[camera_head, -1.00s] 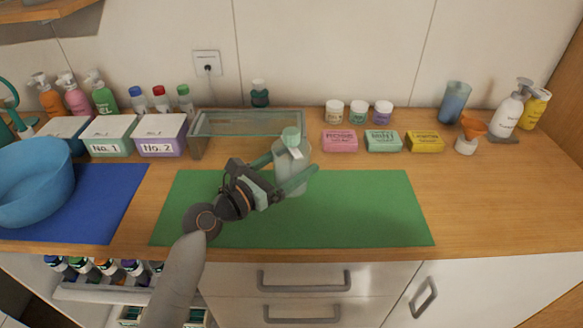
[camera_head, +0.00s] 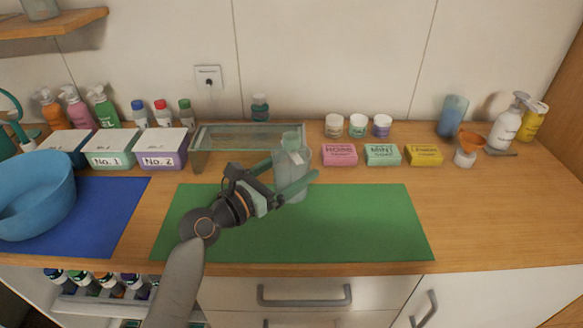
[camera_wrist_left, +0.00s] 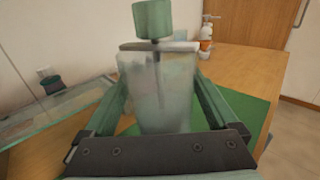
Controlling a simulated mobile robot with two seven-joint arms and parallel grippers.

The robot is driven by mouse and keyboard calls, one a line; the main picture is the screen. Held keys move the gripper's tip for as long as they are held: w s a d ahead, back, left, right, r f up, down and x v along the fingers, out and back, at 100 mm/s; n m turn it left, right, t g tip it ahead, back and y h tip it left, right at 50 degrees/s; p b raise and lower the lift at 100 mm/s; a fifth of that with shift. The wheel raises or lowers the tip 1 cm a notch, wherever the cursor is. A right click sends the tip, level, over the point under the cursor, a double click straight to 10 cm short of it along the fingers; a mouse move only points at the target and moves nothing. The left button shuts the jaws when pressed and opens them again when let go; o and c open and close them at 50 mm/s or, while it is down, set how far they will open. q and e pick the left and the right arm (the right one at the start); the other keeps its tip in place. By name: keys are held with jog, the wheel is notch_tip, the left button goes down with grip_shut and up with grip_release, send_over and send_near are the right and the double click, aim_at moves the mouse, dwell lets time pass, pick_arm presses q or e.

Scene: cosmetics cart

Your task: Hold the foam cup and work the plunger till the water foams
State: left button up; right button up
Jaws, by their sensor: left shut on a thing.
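The foam cup (camera_head: 296,168) is a clear, cloudy cup above the far part of the green mat (camera_head: 370,225). It stands about upright. Its plunger has a pale green knob (camera_head: 291,140), and in the left wrist view the knob (camera_wrist_left: 153,19) sits above the rim on a thin rod running down inside the cup (camera_wrist_left: 160,95). The contents look whitish and hazy; I cannot tell water from foam. My left gripper (camera_head: 292,180) is shut on the cup, its green fingers on either side. I cannot tell whether the base touches the mat. My right gripper is not in view.
A glass-topped stand (camera_head: 250,137) is just behind the cup. Soap boxes (camera_head: 382,154) and small jars (camera_head: 358,126) are to its right. A blue basin (camera_head: 35,200) and labelled boxes (camera_head: 162,148) are at left. The mat's right half is clear.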

pick_arm(q)
jog(key=shift+f+b, duration=2.9)
jog(key=shift+f, duration=1.8)
jog(key=shift+f, duration=0.3)
jog(key=o, duration=1.5)
